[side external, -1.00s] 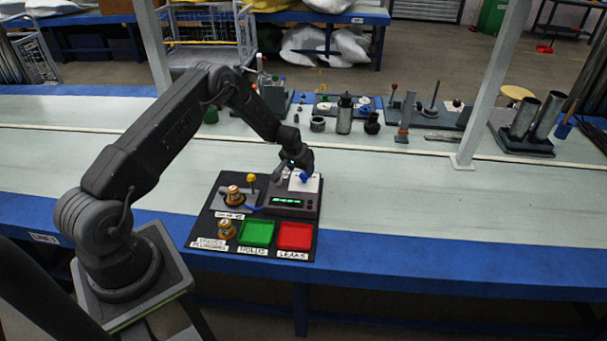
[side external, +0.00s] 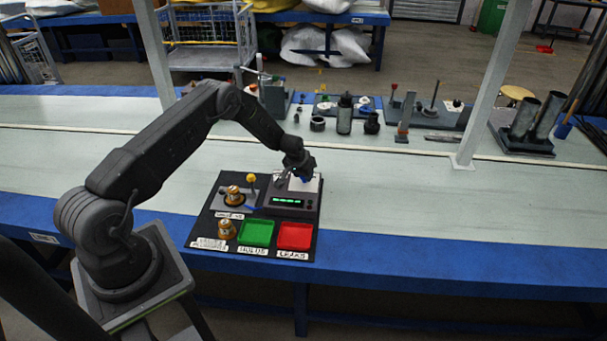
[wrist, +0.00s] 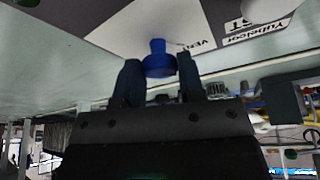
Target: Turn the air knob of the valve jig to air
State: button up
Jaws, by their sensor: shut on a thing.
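The valve jig (side external: 292,201) is a dark box with a green lit display, on a black board. Its blue air knob (wrist: 158,62) stands on a white plate (wrist: 115,38) with printed words. In the wrist view the knob sits between the two dark fingers of my gripper (wrist: 160,80), which is shut on it. In the side view my gripper (side external: 301,168) covers most of the knob, so its turned position is hard to tell.
The board also holds a green tray (side external: 256,233), a red tray (side external: 295,236), brass fittings (side external: 233,195) and a yellow-topped lever (side external: 251,179). Several dark tools and tubes stand along the back of the bench.

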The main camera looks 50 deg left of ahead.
jog(key=c, duration=0.3)
jog(key=shift+m, duration=0.3)
jog(key=m+h, duration=0.1)
jog(key=m, duration=0.2)
jog(key=shift+a+h, duration=0.1)
jog(key=shift+h, duration=0.3)
jog(key=m, duration=0.2)
jog(key=m+h, duration=0.1)
jog(key=m, duration=0.2)
jog(key=shift+a+h, duration=0.15)
jog(key=shift+h, duration=0.15)
jog(key=m, duration=0.2)
jog(key=m+h, duration=0.1)
jog(key=m, duration=0.1)
jog(key=shift+g+h, duration=0.3)
jog(key=shift+g, duration=0.1)
jog(key=m, duration=0.2)
jog(key=m+g, duration=0.1)
jog(key=m, duration=0.2)
jog(key=shift+w+a+g+h, duration=0.1)
jog(key=shift+g+h, duration=0.2)
jog(key=shift+h, duration=0.1)
